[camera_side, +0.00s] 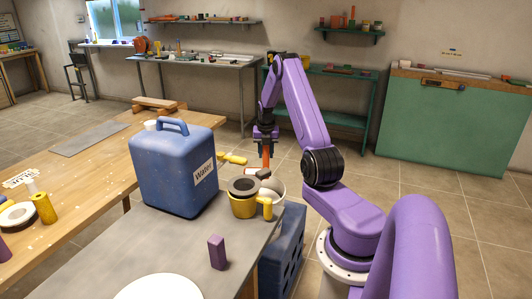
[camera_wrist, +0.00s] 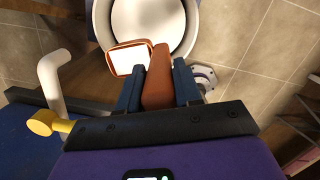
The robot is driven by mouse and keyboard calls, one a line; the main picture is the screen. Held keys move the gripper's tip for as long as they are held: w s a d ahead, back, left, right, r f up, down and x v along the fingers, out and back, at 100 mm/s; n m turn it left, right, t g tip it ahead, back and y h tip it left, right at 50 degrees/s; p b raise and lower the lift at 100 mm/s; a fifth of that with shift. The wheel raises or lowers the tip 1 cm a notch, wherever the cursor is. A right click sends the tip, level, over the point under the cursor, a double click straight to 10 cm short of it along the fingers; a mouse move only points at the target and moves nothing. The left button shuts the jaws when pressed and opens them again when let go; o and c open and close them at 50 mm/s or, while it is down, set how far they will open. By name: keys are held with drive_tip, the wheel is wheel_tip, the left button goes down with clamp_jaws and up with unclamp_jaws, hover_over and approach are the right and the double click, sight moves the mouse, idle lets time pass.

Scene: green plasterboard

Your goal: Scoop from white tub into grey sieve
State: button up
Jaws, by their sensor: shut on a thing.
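My gripper (camera_side: 265,138) points down above the white tub (camera_side: 278,188). It is shut on the orange handle of a scoop (camera_side: 266,157). In the wrist view, the blue fingers of my gripper (camera_wrist: 158,76) press on both sides of the handle. The scoop's squarish bowl (camera_wrist: 128,58) has an orange rim and a white inside, which looks like white material. The bowl overlaps the near part of the round white tub (camera_wrist: 193,22). A grey sieve (camera_side: 244,186) appears to sit on a yellow mug (camera_side: 242,207) in front of the tub. The tub's lower part is hidden.
A large blue water jug (camera_side: 175,170) stands left of the mug on the grey table (camera_side: 190,240). A purple block (camera_side: 217,253) and a white disc (camera_side: 158,288) are nearer. A blue crate (camera_side: 283,245) stands beside the table. A yellow handle (camera_side: 233,158) shows behind the jug.

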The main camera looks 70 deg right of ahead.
wheel_tip(320, 180, up, 30)
drive_tip(key=w+a+m+g+y, duration=0.1)
drive_tip(key=a+m+y, duration=0.2)
drive_tip(key=a+m, duration=2.6)
wheel_tip(320, 180, down, 12)
drive_tip(key=s+d+n+t+y, duration=0.1)
drive_tip(key=d+t+y, duration=0.1)
drive_tip(key=y, duration=0.2)
drive_tip(key=shift+s+f, duration=0.2)
drive_tip(key=shift+s, duration=0.15)
drive_tip(key=shift+d+f, duration=0.1)
drive_tip(key=shift+f, duration=0.25)
